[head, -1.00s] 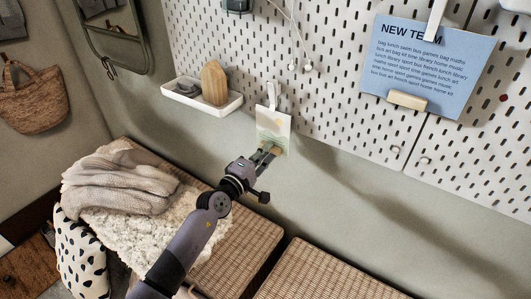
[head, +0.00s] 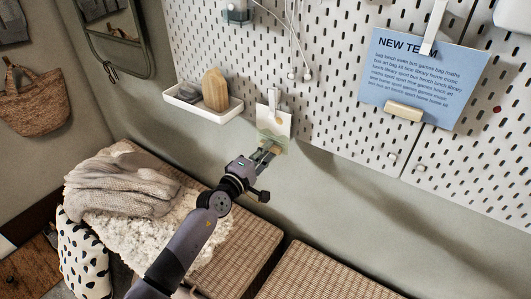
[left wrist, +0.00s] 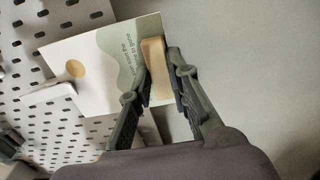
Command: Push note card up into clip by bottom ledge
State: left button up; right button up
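The note card (head: 284,118), white above and green below, hangs on the pegboard. Its white clip (head: 274,97) overlaps the upper part of the card. In the head view my left gripper (head: 268,152) is at the card's lower edge. My right gripper is not in view.
A white tray (head: 208,112) with a wooden brush (head: 215,90) is mounted left of the card. A blue notice (head: 420,75) hangs at the right. Wicker benches (head: 325,275) with folded grey cloth (head: 120,185) stand below. The wall right of my gripper is clear.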

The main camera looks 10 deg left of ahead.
pick_arm(q)
jog(key=o, duration=0.5)
jog(key=shift+o, duration=0.2)
jog(key=shift+s+f, duration=0.1)
jog(key=shift+s, duration=0.05)
jog(key=v, duration=1.2)
